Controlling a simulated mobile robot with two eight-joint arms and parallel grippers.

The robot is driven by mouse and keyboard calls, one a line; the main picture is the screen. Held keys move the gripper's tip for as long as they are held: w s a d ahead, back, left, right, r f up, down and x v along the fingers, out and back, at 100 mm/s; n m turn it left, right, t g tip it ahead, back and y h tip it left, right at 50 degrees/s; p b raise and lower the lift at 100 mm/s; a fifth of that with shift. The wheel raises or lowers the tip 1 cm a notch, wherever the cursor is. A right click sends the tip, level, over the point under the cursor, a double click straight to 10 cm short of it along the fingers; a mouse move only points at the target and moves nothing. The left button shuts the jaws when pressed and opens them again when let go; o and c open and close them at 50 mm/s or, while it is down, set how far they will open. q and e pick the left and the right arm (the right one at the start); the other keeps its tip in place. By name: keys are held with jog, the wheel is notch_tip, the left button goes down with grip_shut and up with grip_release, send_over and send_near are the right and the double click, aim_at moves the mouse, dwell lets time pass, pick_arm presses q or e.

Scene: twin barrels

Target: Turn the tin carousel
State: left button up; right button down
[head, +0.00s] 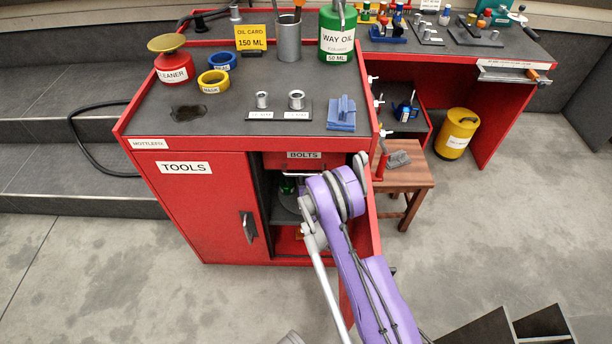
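The open compartment of the red cabinet (215,230), below the drawer marked BOLTS (304,155), shows part of a dark grey round shelf, which looks like the tin carousel (284,214). A green tin (288,187) stands on it. Most of the carousel and anything else on it are hidden by the cabinet door, the shadow and my purple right arm. My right arm comes in from the lower right, and its upper end is in front of the compartment opening. My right gripper's fingers are hidden behind the arm.
The door marked TOOLS (183,168) is beside the opening. A wooden stool (405,180) stands close right.

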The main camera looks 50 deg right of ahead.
dwell(0.3)
jog(key=c, duration=0.5)
grip_release()
jog(key=b+v, duration=0.1)
jog(key=v, duration=1)
jog(key=shift+w, duration=0.1)
